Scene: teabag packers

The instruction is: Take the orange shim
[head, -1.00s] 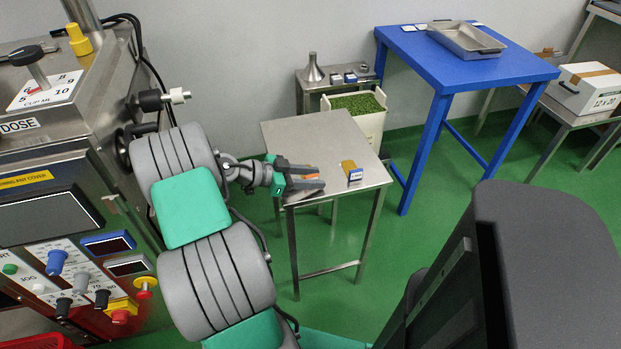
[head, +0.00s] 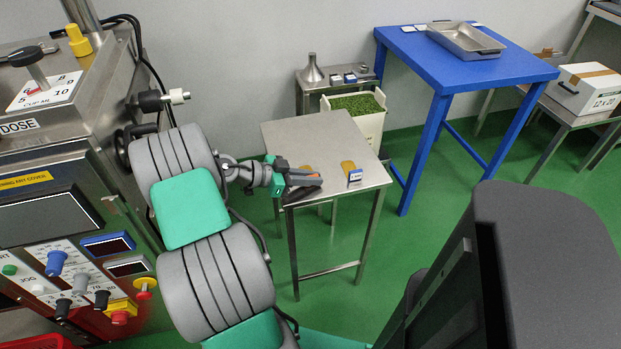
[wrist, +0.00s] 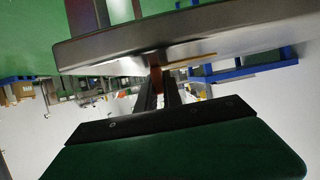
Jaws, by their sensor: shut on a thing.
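My gripper (head: 318,184) is at the front left edge of the small steel table (head: 325,135), its fingers close together. In the wrist view, my gripper (wrist: 165,88) is shut on a small orange-red piece, the orange shim (wrist: 157,80), between the fingertips beside the table edge. Most of the shim is hidden by the fingers in the head view. An amber piece (head: 306,168) shows on the table just behind the fingers, partly covered by them.
An amber strip with a blue-and-white block (head: 354,176) lies on the table to the right of my gripper. A bin of green leaves (head: 357,105) and a blue table (head: 465,75) stand behind. The dosing machine is on the left. The table's back half is clear.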

